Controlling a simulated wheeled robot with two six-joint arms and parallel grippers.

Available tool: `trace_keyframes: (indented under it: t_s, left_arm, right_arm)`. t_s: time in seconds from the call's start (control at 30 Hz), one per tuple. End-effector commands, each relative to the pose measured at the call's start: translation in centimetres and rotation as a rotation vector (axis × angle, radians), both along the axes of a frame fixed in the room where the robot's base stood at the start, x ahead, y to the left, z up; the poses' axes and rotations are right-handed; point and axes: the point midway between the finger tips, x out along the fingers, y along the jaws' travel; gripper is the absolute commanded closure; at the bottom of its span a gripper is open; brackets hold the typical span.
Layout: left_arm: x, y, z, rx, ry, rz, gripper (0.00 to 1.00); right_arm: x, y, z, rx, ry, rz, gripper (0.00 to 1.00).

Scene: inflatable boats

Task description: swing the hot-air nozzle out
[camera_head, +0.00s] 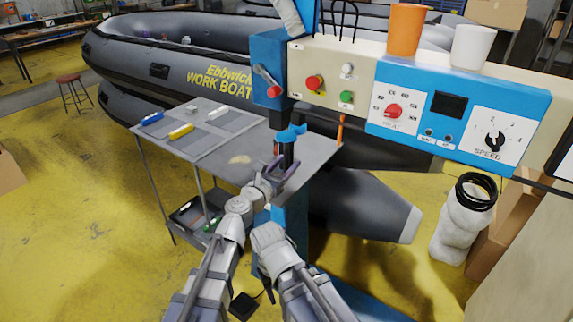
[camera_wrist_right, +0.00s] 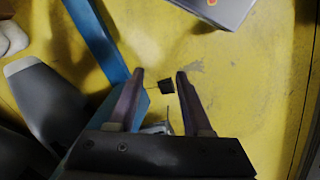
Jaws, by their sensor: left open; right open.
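A blue-topped fitting with a dark upright tube (camera_head: 287,152), apparently the hot-air nozzle, stands at the right part of the grey table, below the blue machine head (camera_head: 271,65). A red-tipped lever (camera_head: 266,80) is on that head's front. My left gripper (camera_head: 285,172) is open, just below and in front of the dark tube; I cannot tell whether they touch. My right gripper's fingers are hidden in the head view. In the right wrist view my right gripper (camera_wrist_right: 160,75) is open and empty, facing the floor, with the black foot pedal (camera_wrist_right: 167,87) beyond it.
The grey table (camera_head: 225,165) holds a yellow-handled tool (camera_head: 181,132) and a blue-handled tool (camera_head: 152,118). A control panel (camera_head: 440,110) with dials spans the upper right, with an orange cup (camera_head: 406,30) on top. A grey boat (camera_head: 170,45) lies behind. Yellow floor is open at left.

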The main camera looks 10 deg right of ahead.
Motion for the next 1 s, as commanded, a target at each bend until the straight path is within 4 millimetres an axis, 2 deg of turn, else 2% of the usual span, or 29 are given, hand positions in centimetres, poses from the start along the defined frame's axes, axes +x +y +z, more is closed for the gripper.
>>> trace_keyframes:
  t_s: [0.17, 0.5, 0.83, 0.87, 1.0]
  left_arm:
    - [-1.3, 0.9, 0.0, 0.000, 0.000, 0.000, 0.48]
    - [-5.5, 4.3, 0.0, 0.000, 0.000, 0.001, 0.48]
    - [-6.0, 4.8, 0.0, 0.000, 0.000, -0.001, 0.48]
    - [-6.0, 4.8, 0.0, 0.000, 0.000, -0.001, 0.48]
    - [-6.0, 4.4, -0.7, 0.073, -0.034, -0.027, 0.48]
  right_arm:
    - [0.0, 0.0, 0.0, 0.000, 0.000, 0.000, 0.50]
    - [0.0, 0.0, 0.0, 0.000, 0.000, 0.000, 0.50]
    - [0.0, 0.0, 0.0, 0.000, 0.000, 0.000, 0.50]
    - [0.0, 0.0, 0.0, 0.000, 0.000, 0.000, 0.51]
    - [0.0, 0.0, -0.2, 0.000, 0.000, 0.000, 0.67]
